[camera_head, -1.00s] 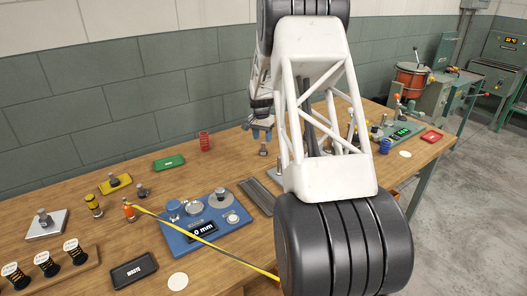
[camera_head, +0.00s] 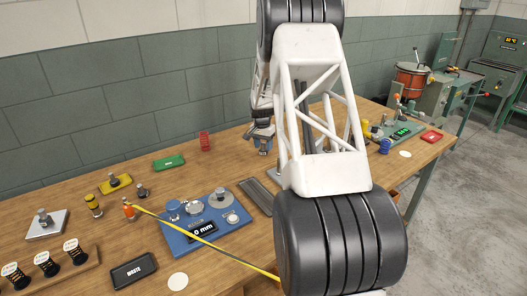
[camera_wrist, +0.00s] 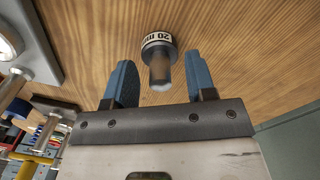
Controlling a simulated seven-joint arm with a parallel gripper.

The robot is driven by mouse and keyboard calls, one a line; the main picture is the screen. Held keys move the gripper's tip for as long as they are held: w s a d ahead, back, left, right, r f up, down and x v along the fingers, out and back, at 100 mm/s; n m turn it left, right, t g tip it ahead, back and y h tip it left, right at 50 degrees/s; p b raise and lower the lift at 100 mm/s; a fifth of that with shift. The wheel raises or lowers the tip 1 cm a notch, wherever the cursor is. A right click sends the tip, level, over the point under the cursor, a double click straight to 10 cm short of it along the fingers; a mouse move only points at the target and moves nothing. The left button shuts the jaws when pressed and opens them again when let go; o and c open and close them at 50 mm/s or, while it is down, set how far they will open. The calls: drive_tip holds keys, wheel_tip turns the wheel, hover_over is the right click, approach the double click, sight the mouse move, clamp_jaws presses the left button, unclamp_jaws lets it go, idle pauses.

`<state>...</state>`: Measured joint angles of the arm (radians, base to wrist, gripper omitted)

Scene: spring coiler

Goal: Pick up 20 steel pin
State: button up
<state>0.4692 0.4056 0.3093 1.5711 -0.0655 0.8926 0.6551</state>
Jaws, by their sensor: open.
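The steel pin (camera_wrist: 157,42) has a dark cap and a white band reading "20 m…", the rest cut off by its curve; its shank looks like grey metal. It stands on the wooden bench top. In the head view the pin (camera_head: 263,152) is small and partly covered by my gripper (camera_head: 262,136). In the wrist view my gripper (camera_wrist: 157,72) has its two blue fingers spread, one on each side of the pin, with gaps showing on both sides. I cannot tell how far the fingertips reach along the pin.
A blue gauge plate (camera_head: 178,245) reading "0 mm" lies left of my arm. A red cup (camera_head: 205,139) and green tray (camera_head: 169,162) stand behind. Other pins and a yellow tray (camera_head: 115,184) are at left. Bare bench surrounds the pin.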

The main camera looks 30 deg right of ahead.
clamp_jaws()
drive_tip(key=shift+r, duration=0.1)
drive_tip(key=shift+r, duration=4.95)
